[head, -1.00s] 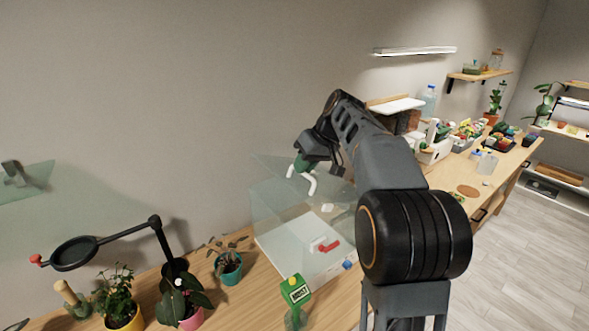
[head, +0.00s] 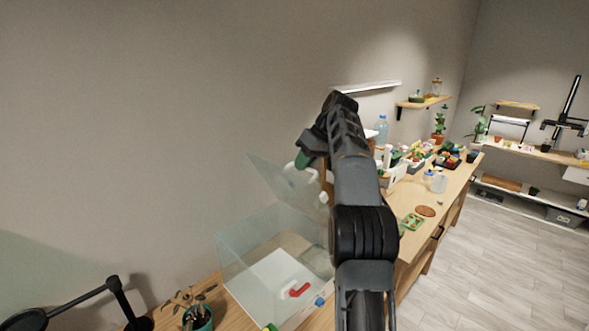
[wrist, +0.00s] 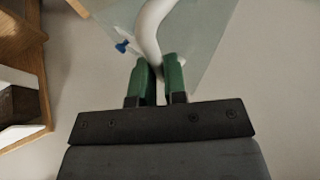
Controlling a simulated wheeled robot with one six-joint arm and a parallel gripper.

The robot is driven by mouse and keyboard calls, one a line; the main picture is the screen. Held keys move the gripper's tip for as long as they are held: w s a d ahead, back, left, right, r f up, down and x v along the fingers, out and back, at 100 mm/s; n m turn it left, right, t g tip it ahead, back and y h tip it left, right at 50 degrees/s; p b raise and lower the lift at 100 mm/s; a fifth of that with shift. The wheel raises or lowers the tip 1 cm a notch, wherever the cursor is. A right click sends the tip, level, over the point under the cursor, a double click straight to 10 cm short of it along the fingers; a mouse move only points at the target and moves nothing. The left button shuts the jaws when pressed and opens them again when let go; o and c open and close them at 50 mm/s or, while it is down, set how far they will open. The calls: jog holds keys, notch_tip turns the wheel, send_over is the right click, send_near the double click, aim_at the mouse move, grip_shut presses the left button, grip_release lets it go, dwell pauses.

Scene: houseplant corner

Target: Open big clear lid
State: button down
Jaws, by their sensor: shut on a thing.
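The big clear lid (head: 268,175) is tilted up at the back of the clear tank (head: 245,255), so the tank's top is at least partly open. The lid also shows as a pale see-through sheet in the wrist view (wrist: 205,30). Its white curved handle (wrist: 150,35) sits between the green fingertips of my gripper (wrist: 159,78). My gripper (head: 303,160) is shut on this handle, above the tank. My arm hides the tank's right side and part of the lid in the head view.
A red-handled thing (head: 299,290) shows at the tank's front. A potted plant (head: 197,312) and a black arm with a ring (head: 75,303) stand at the left.

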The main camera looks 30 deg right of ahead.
jog(key=shift+w+d+f, duration=0.15)
jog(key=shift+d+f, duration=0.45)
jog(key=shift+d, duration=0.15)
jog(key=c, duration=1.5)
grip_release()
jog(key=shift+c, duration=0.2)
jog(key=shift+o, duration=1.4)
jog(key=shift+w+d, duration=0.2)
jog(key=shift+w, duration=0.1)
jog(key=shift+o, duration=0.5)
jog(key=shift+a+r, duration=0.2)
jog(key=shift+a, duration=0.05)
jog(key=shift+d, duration=0.1)
